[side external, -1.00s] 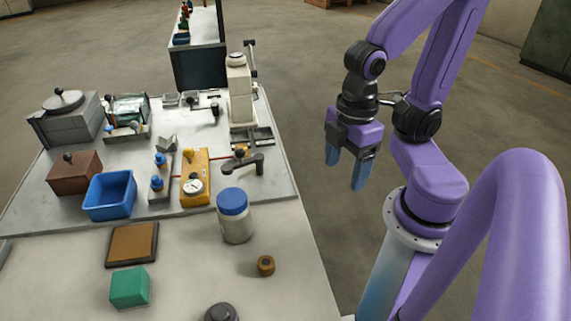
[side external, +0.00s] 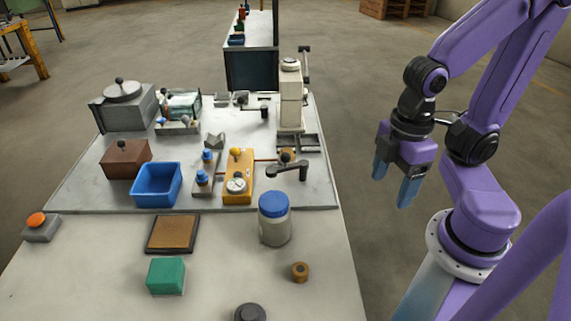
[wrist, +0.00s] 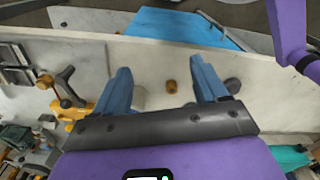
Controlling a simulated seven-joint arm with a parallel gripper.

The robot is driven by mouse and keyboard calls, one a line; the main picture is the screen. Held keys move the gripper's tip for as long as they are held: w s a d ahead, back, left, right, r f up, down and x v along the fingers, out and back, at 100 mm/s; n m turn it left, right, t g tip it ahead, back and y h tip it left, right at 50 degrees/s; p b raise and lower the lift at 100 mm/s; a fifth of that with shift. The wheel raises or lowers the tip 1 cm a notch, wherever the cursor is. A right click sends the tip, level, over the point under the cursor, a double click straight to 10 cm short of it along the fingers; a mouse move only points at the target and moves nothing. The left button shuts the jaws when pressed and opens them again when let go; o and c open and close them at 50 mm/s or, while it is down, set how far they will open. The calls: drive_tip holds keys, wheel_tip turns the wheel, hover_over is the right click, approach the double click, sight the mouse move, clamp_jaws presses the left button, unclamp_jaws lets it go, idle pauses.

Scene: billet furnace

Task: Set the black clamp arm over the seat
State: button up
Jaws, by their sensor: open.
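The black clamp arm (side external: 288,170) is a dark lever with a round knob, on the grey plate just right of a yellow fixture (side external: 238,180) with a dial. Its free end points right and toward the front. I cannot tell for sure which part is the seat. My gripper (side external: 396,188) is open and empty, with blue fingers, hanging right of the table edge and apart from the clamp arm. In the wrist view, a dark lever that looks like the clamp arm (wrist: 66,88) is left of my gripper (wrist: 165,80).
A blue-lidded jar (side external: 274,220) and a brown ring (side external: 300,271) stand near the table's right side. A tall cream column (side external: 290,100) rises behind the clamp arm. A blue bin (side external: 157,185), green block (side external: 166,275) and brown pad (side external: 172,233) lie left.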

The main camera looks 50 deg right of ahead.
idle(0.3)
drive_tip(key=c, duration=0.3)
drive_tip(key=shift+w+a, duration=0.1)
drive_tip(key=shift+w, duration=0.1)
drive_tip(key=shift+c, duration=0.2)
wheel_tip(320, 180, up, 8)
drive_tip(key=m+g+y, duration=0.1)
drive_tip(key=m+g, duration=0.1)
drive_tip(key=m, duration=0.1)
hover_over(285, 153)
drive_tip(key=w+d, duration=0.2)
drive_tip(key=w, duration=0.1)
drive_tip(key=s+f, duration=0.1)
drive_tip(key=f, duration=0.4)
drive_tip(key=s+a+f, duration=0.1)
drive_tip(key=f, duration=0.5)
drive_tip(key=s+f, duration=0.1)
drive_tip(key=f, duration=0.5)
drive_tip(key=shift+a+f, duration=0.15)
drive_tip(key=shift+a, duration=0.2)
clamp_jaws()
